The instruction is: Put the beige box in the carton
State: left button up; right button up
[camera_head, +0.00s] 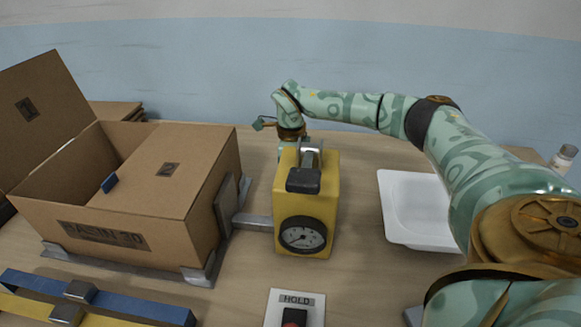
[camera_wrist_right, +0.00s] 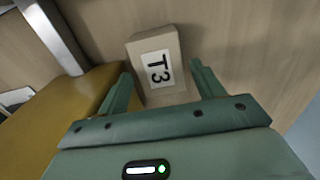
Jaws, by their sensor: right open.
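The beige box (camera_wrist_right: 151,48), with a white "T3" label, stands on the wooden table in the right wrist view. My right gripper (camera_wrist_right: 160,72) is open, with one finger on each side of the box's near part; I cannot tell whether they touch it. In the head view the yellow device hides the box and the fingers. The brown carton (camera_head: 120,229) stands at the left of the head view. One flap stands up at its left, and a flap marked "2" lies over its right part, leaving an opening at the left. My left gripper is not in view.
The yellow device (camera_head: 320,205) with a round dial stands right of the carton, and close left of the gripper in the wrist view (camera_wrist_right: 82,103). A white tray (camera_head: 410,235) is at the right. Blue and yellow bars and a "HOLD" button plate (camera_head: 297,301) lie in front.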

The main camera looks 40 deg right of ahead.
notch_tip(320, 180, down, 4)
jog(key=shift+s+f+b, duration=0.1)
jog(key=shift+b, duration=0.5)
jog(key=shift+r, duration=0.2)
jog(key=c, duration=1)
jog(key=shift+r, duration=0.1)
